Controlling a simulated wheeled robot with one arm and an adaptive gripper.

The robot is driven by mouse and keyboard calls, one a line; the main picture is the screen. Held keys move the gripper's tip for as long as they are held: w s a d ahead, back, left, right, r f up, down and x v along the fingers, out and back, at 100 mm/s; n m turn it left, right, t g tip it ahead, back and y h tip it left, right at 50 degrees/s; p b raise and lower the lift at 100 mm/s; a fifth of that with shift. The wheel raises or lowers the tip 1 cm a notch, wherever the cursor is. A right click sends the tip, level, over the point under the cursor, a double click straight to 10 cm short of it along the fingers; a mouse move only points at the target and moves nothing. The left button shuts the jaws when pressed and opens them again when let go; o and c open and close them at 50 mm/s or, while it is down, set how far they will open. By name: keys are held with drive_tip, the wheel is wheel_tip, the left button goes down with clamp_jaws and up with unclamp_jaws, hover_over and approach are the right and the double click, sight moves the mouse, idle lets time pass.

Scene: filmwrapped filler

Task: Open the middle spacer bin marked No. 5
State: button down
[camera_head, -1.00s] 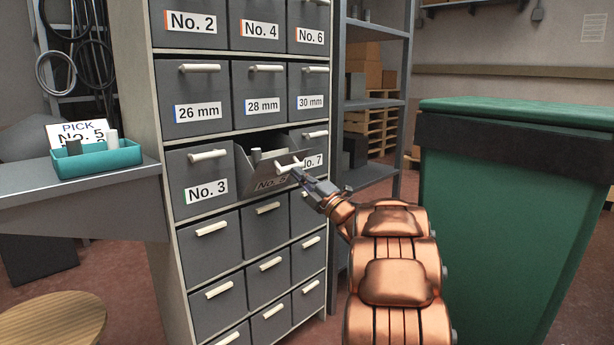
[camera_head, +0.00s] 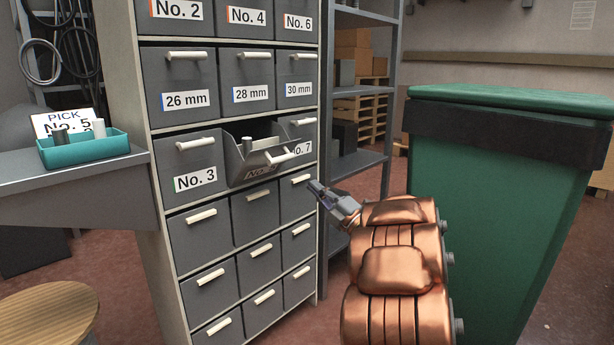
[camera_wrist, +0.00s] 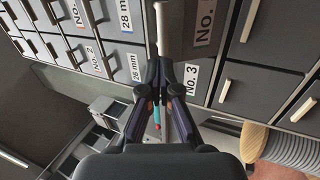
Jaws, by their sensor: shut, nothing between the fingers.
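The middle bin (camera_head: 243,170), between the bins No. 3 and No. 7, is tilted out at the top with its contents showing. Its pale handle (camera_head: 280,159) slants across the front, and its label is foreshortened and hard to read. The shut fingertips (camera_wrist: 160,64) also show in the wrist view.
Bin No. 3 (camera_head: 187,160) and bin No. 7 (camera_head: 303,135) are shut. A green waste bin (camera_head: 500,190) stands right of my arm. At left, a bench (camera_head: 60,185) holds a teal tray (camera_head: 85,152) and a card reading "PICK No. 5" (camera_head: 62,122).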

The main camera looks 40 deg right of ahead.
drive_tip(key=shift+v, duration=1.15)
